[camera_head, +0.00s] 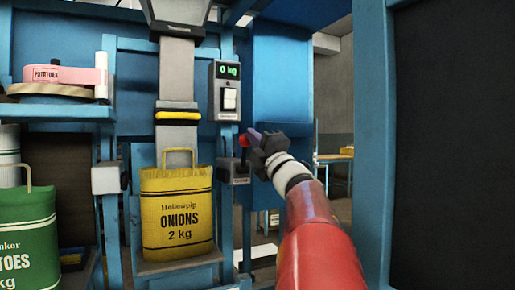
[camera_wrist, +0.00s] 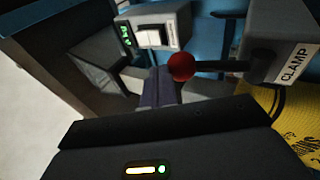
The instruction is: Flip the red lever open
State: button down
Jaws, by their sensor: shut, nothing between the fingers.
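The red lever has a red ball knob (camera_head: 244,140) on a dark stem above a small grey box on the blue frame. In the wrist view its red ball (camera_wrist: 182,67) sits at the end of a dark rod from a grey box labelled CLAMP (camera_wrist: 280,45). My gripper (camera_head: 255,138) is shut and empty, just right of the knob in the head view. In the wrist view its fingers (camera_wrist: 160,88) reach up close beside the ball. I cannot tell whether they touch it.
A yellow onion sack (camera_head: 178,225) stands under the grey chute (camera_head: 177,75). A scale display (camera_head: 229,72) reading 0 kg with a white switch (camera_head: 229,99) is above the lever. A green sack (camera_head: 27,240) is at the left. A blue post (camera_head: 372,150) stands right of my arm.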

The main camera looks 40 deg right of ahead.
jog(key=shift+d+x, duration=0.1)
jog(key=shift+x, duration=0.6)
jog(key=shift+d+x, duration=0.15)
jog(key=shift+x, duration=0.55)
jog(key=shift+w, duration=0.1)
jog(key=shift+f, duration=0.1)
dwell(0.6)
jog(key=b+v, duration=0.2)
jog(key=v, duration=0.5)
jog(key=shift+s+f, duration=0.2)
jog(key=shift+s, duration=0.1)
jog(key=shift+a+h, duration=0.1)
jog(key=shift+h, duration=0.2)
